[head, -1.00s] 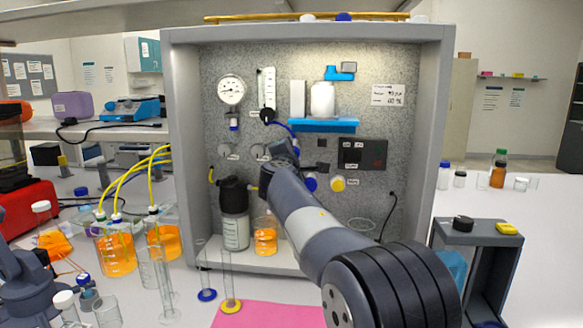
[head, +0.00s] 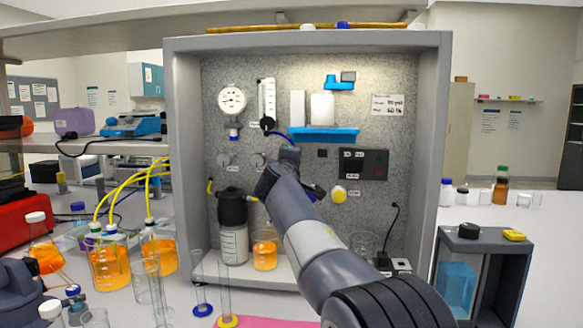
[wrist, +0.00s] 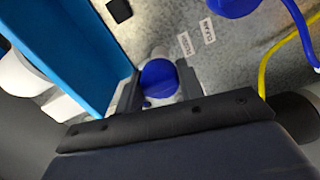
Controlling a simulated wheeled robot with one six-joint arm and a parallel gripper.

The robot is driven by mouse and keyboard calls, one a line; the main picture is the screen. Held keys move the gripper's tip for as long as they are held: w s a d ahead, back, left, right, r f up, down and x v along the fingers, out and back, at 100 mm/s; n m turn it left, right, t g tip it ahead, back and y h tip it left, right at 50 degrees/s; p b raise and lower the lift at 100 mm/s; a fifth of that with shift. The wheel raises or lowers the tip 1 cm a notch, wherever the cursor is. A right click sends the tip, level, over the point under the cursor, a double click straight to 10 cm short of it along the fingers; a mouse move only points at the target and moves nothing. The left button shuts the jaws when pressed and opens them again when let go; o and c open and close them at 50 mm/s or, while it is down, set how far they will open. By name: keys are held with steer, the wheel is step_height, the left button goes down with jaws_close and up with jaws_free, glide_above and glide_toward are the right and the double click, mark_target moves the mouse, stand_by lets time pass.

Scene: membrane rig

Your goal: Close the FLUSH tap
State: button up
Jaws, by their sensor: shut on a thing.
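A round blue tap knob (wrist: 158,74) sits on the speckled panel in the wrist view. My gripper (wrist: 160,90) has one finger on each side of the knob and is shut on it. In the head view my forearm hides most of the gripper and the knob; only a bit of blue shows beside the arm. A yellow knob (head: 338,194) is just to the right.
The blue shelf (head: 323,134) is above the taps, and its edge is close to my gripper in the wrist view. A black-capped bottle (head: 233,240) and an orange beaker (head: 264,252) stand inside the rig. Blue and yellow tubes (wrist: 264,75) run nearby.

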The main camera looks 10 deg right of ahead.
stand_by(0.3)
steer(key=o, duration=1)
steer(key=shift+s, duration=0.1)
steer(key=b+v, duration=0.3)
steer(key=v, duration=0.7)
steer(key=shift+s, duration=0.3)
steer(key=shift+w, duration=0.15)
steer(key=p+x, duration=0.3)
steer(key=x, duration=0.7)
steer(key=shift+w, duration=0.25)
steer(key=shift+s, duration=0.1)
